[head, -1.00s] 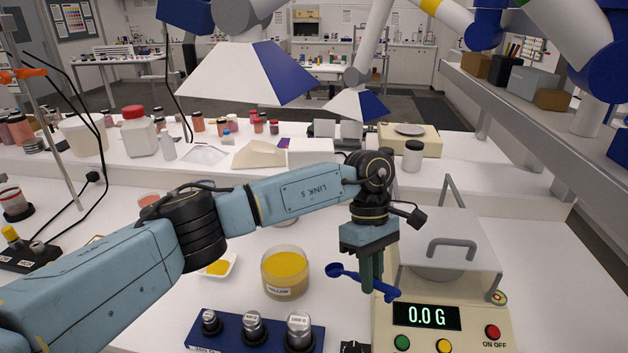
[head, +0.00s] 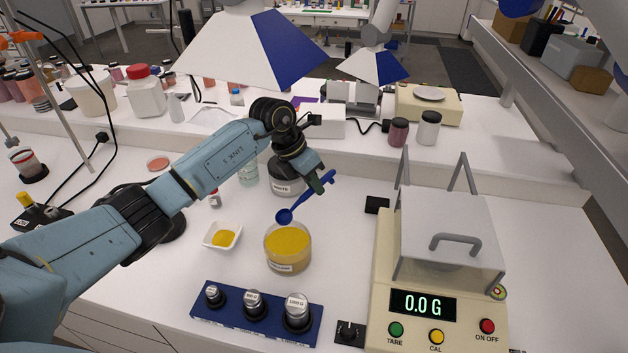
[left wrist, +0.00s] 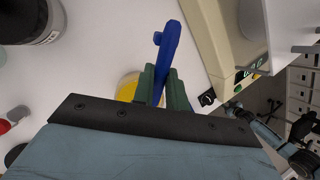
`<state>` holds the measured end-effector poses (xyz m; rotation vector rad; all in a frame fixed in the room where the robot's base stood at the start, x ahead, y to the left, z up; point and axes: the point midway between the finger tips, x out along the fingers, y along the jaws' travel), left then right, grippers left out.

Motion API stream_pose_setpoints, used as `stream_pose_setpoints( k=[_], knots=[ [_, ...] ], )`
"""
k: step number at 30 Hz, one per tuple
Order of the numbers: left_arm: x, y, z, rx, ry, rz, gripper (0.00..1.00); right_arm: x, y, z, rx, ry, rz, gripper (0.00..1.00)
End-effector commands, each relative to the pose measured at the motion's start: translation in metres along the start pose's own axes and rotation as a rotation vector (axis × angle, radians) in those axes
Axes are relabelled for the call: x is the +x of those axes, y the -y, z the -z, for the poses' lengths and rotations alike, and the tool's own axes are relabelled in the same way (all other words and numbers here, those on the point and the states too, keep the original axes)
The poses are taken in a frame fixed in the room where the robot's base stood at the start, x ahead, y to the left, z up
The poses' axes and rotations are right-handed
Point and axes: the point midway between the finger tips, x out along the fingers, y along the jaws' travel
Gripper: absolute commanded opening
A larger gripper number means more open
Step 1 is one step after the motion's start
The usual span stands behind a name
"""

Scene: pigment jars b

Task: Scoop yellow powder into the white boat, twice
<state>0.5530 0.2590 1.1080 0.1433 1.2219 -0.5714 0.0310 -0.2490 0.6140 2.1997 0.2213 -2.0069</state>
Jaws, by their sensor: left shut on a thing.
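The yellow powder jar (head: 288,262) stands open on the bench, filled with yellow powder. My left gripper (head: 316,184) is shut on the handle of the blue scoop (head: 300,202). The scoop is tilted, its bowl lower left, just behind the jar's rim in the picture. No powder shows in the bowl. In the left wrist view, the green fingers (left wrist: 163,90) grip the scoop (left wrist: 169,42), with the yellow jar (left wrist: 127,88) partly hidden behind them. My right gripper is out of view.
A blue weight rack (head: 232,325) is in front. A white-labelled dark jar (head: 287,182) stands behind my gripper. Bare bench lies between jar and balance.

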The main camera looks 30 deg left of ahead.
Motion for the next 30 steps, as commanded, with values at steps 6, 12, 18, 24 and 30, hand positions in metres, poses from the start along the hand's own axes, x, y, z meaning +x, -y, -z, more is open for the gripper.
stream_pose_setpoints(
  k=[6,12,18,24,30],
  knots=[
    [0.003,-0.001,0.0,0.003,0.018,0.004,0.0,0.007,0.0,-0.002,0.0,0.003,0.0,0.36],
    [0.008,-0.002,0.011,0.023,0.102,0.005,0.0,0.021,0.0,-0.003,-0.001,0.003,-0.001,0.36],
    [0.01,-0.002,0.018,0.039,0.175,0.005,0.0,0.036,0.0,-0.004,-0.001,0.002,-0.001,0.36],
    [0.013,-0.003,0.024,0.052,0.238,0.007,0.0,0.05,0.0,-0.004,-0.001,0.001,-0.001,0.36],
    [0.018,-0.004,0.03,0.059,0.271,0.007,0.0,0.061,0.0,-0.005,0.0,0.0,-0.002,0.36]
  ],
)
